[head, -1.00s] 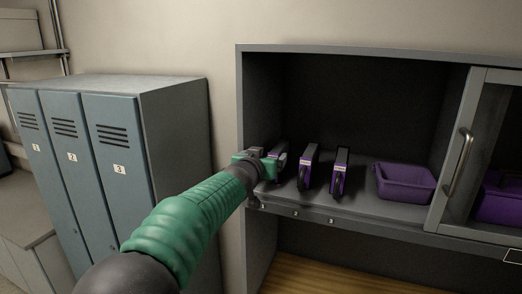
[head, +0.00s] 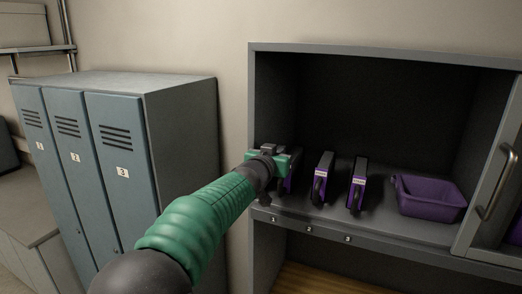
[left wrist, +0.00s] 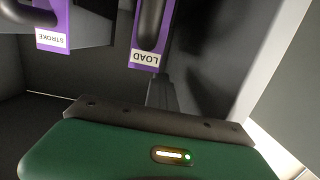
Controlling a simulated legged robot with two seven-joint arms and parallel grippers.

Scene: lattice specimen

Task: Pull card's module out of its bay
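Three slim purple-and-black modules with dark handles stand in a row on the cabinet shelf: left module (head: 287,184), middle module (head: 322,179) and right module (head: 357,187). My left gripper (head: 270,163) is in front of the left module and hides much of it. In the left wrist view, the module labelled LOAD (left wrist: 145,58) is straight ahead, and the one labelled STROKE (left wrist: 52,40) is beside it, both upside down. A dark finger shape (left wrist: 161,92) reaches towards LOAD; its grip on the handle cannot be made out. No card is visible. My right gripper is out of view.
A purple bin (head: 430,197) stands right of the modules on the shelf (head: 385,226), whose front edge carries number tags. A cabinet door with a handle (head: 496,182) is at the far right. Blue lockers (head: 120,165) stand at the left.

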